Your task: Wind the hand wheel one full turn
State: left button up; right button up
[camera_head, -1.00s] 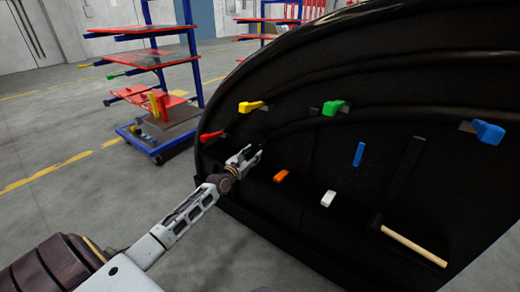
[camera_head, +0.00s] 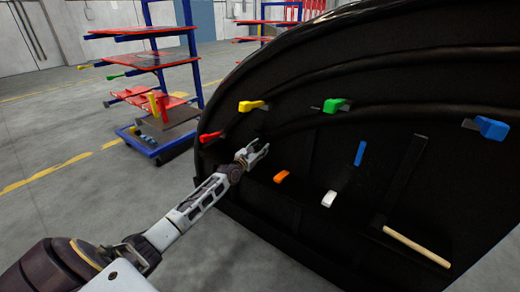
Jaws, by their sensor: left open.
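My left gripper (camera_head: 256,152) is open and empty in the head view. It points at the black nosecone panel (camera_head: 320,150), between the red handle (camera_head: 211,136) and the orange handle (camera_head: 281,176). I cannot tell whether it touches the panel. A dark bar with a pale wooden grip (camera_head: 416,246) sits at the lower right of the panel, well to the right of my gripper. It may be the crank of the hand wheel; no round wheel rim shows. My right gripper is out of view.
The panel also carries a yellow handle (camera_head: 252,106), a green handle (camera_head: 336,105), a blue handle (camera_head: 491,128), a blue strip (camera_head: 360,153) and a white handle (camera_head: 328,199). A blue rack with red shelves (camera_head: 160,95) stands behind left. The floor at left is clear.

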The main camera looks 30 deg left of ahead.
pick_arm(q)
jog(key=shift+w, duration=0.15)
jog(key=c, duration=0.9)
grip_shut()
jog(key=shift+f, duration=0.1)
